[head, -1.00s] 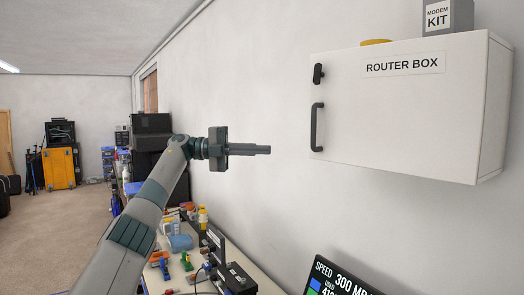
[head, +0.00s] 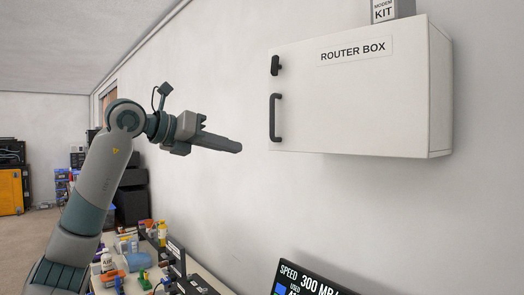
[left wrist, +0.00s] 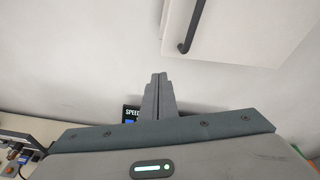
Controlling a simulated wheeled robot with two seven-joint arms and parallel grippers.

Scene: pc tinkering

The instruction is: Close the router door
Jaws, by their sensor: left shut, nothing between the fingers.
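The white router box (head: 362,100) hangs on the wall at the right in the head view. Its front door (head: 345,110) looks flush with the box, with no visible gap. The door has a dark handle (head: 275,117) and a small dark latch (head: 275,66) above it. In the left wrist view, the handle (left wrist: 192,25) shows at the top right. My left gripper (head: 238,147) is shut and empty, to the left of the handle and apart from the box. Its fingers (left wrist: 158,80) are together in the left wrist view. My right gripper is not in view.
A grey modem kit box (head: 392,10) stands on top of the router box. A screen (head: 305,280) is below. A cluttered table (head: 215,283) runs along the wall at the lower left. The space between my left gripper and the door is clear.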

